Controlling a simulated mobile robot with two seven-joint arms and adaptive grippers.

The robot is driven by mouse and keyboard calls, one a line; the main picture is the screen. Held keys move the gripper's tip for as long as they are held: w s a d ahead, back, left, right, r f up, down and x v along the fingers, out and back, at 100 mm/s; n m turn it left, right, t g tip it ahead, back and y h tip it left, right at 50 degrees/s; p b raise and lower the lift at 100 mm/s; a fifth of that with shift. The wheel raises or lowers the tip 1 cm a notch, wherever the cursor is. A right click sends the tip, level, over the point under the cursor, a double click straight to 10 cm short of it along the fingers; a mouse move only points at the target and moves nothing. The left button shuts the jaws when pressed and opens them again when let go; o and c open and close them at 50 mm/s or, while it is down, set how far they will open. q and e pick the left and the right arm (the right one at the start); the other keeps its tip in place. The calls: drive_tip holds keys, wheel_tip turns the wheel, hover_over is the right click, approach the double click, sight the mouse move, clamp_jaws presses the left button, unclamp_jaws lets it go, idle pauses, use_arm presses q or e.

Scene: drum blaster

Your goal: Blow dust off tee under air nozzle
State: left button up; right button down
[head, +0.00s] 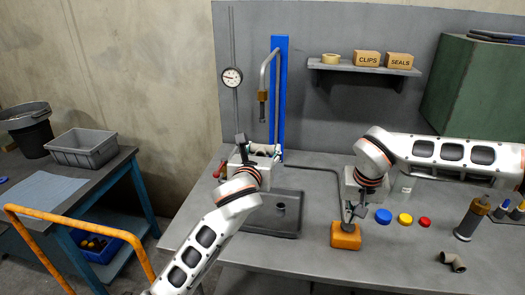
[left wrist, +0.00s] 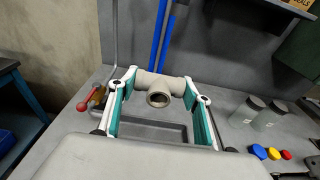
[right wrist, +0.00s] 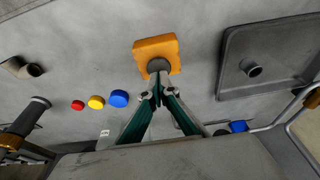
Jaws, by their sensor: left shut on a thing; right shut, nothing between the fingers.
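A grey tee fitting (left wrist: 165,85) is held between the fingers of my left gripper (left wrist: 160,95), one round opening facing the camera. In the head view my left gripper (head: 258,150) is below the brass-tipped air nozzle (head: 262,97), which hangs from a bent pipe on a blue post. I cannot tell whether the tee is exactly in line with it. My right gripper (right wrist: 160,90) is shut and empty, its fingertips at the grey round button (right wrist: 157,65) on an orange box (right wrist: 170,48). Whether they touch or press it is unclear. In the head view the orange box (head: 346,237) is below my right gripper (head: 352,212).
A dark tray (head: 285,232) with a short round stub lies on the bench below my left gripper. Blue (head: 383,216), yellow (head: 405,219) and red (head: 425,222) caps sit right of the orange box. A bent elbow (head: 453,262) and a dark cylinder (head: 472,218) are further right.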

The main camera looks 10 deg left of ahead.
drive_tip(key=shift+s+f, duration=0.1)
drive_tip(key=shift+f, duration=1.1)
idle(2.2)
drive_tip(key=shift+r, duration=0.1)
idle(0.8)
drive_tip(key=shift+w+r+v, duration=0.1)
drive_tip(key=shift+w+v, duration=0.15)
drive_tip(key=shift+v, duration=0.9)
drive_tip(key=shift+w+r+v, duration=0.1)
drive_tip(key=shift+w+v, duration=0.2)
drive_tip(key=shift+v, duration=0.8)
drive_tip(key=shift+w+v, duration=0.25)
drive_tip(key=shift+v, duration=0.9)
drive_tip(key=shift+w, duration=0.1)
